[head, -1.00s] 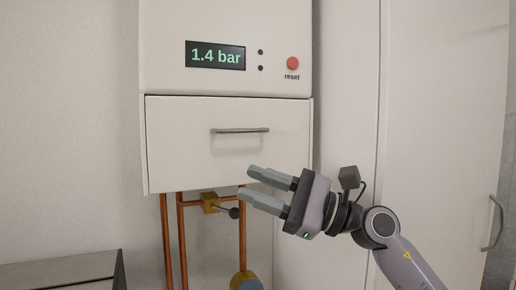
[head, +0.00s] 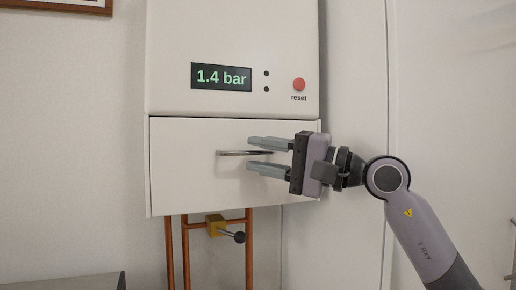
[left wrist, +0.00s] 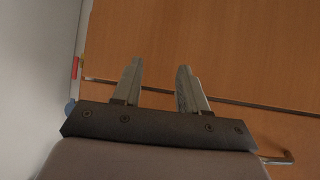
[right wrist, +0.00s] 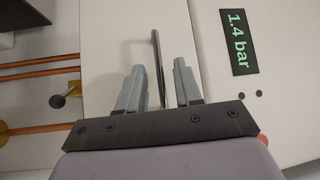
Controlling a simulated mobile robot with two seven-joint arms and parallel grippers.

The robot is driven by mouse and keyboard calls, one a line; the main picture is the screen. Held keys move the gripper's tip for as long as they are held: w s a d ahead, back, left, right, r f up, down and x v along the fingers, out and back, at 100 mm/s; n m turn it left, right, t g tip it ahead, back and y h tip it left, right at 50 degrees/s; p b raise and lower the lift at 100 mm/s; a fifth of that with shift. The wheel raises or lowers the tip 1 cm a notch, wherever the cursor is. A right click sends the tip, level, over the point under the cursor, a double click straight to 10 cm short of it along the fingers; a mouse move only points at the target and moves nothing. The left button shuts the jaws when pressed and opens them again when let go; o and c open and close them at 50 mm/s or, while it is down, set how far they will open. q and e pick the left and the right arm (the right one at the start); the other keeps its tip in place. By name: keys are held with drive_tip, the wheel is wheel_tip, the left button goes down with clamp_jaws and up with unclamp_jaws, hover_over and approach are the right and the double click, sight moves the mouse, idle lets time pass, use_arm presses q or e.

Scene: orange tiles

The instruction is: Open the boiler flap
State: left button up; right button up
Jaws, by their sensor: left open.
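The white boiler flap (head: 190,165) is shut below the boiler's display panel. Its grey bar handle (head: 232,153) runs level across the flap. My right gripper (head: 250,156) is open, with one finger above and one below the right part of the handle in the head view. In the right wrist view the handle (right wrist: 157,60) stands between the two open fingers (right wrist: 155,92), apparently touching neither. My left gripper (left wrist: 155,78) is open and empty in the left wrist view, in front of a brown wooden surface; it is not in the head view.
The boiler has a green "1.4 bar" display (head: 221,77) and a red reset button (head: 299,84). Copper pipes (head: 249,255) and a yellow valve (head: 215,225) hang below the flap. A tall white door (head: 440,110) stands at the right.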

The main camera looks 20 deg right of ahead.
drive_tip(key=shift+w+a, duration=0.35)
drive_tip(key=shift+a, duration=0.1)
drive_tip(key=shift+c, duration=0.3)
clamp_jaws()
